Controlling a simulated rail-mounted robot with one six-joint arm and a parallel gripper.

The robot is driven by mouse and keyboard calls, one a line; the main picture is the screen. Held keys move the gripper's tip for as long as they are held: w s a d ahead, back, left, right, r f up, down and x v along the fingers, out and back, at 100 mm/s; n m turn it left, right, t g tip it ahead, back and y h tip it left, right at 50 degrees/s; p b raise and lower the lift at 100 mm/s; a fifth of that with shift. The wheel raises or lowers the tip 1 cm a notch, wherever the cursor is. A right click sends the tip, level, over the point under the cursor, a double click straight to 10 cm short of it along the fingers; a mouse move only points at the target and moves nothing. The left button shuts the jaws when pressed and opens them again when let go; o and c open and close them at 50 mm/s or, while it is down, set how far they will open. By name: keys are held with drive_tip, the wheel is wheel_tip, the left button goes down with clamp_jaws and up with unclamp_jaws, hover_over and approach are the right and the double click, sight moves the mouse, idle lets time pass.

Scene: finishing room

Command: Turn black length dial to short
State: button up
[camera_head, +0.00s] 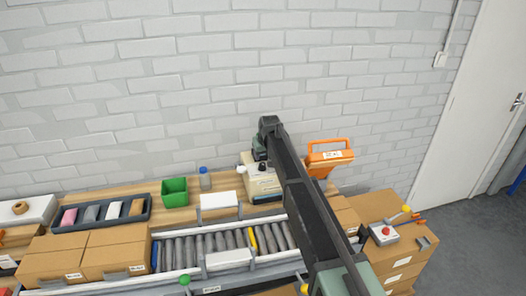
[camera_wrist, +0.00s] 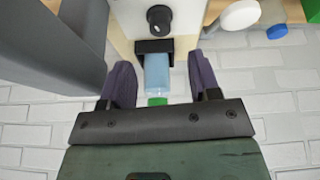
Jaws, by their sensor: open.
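The black dial (camera_wrist: 159,18) is a round knob with a pale mark, on the pale face of a box-like machine (camera_wrist: 126,20) at the top of the wrist view. A black slot piece (camera_wrist: 153,46) sits beside it, with a light blue strip (camera_wrist: 157,72) extending from it. My gripper (camera_wrist: 160,66) is open, its purple fingers on either side of the strip and short of the dial. I cannot tell whether they touch anything. The machine (camera_head: 263,188) also shows in the head view, beneath my arm's end. The dial's setting is too small to read.
An orange device (camera_head: 329,157) stands right of the machine. A white-capped item (camera_head: 241,170), a blue-capped bottle (camera_head: 205,179) and a green bin (camera_head: 174,192) stand to its left. A roller conveyor (camera_head: 200,247) runs in front. A brick wall is behind.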

drive_tip(key=p+v, duration=0.1)
drive_tip(key=v, duration=0.1)
drive_tip(key=shift+s+r, duration=0.15)
drive_tip(key=shift+r, duration=0.2)
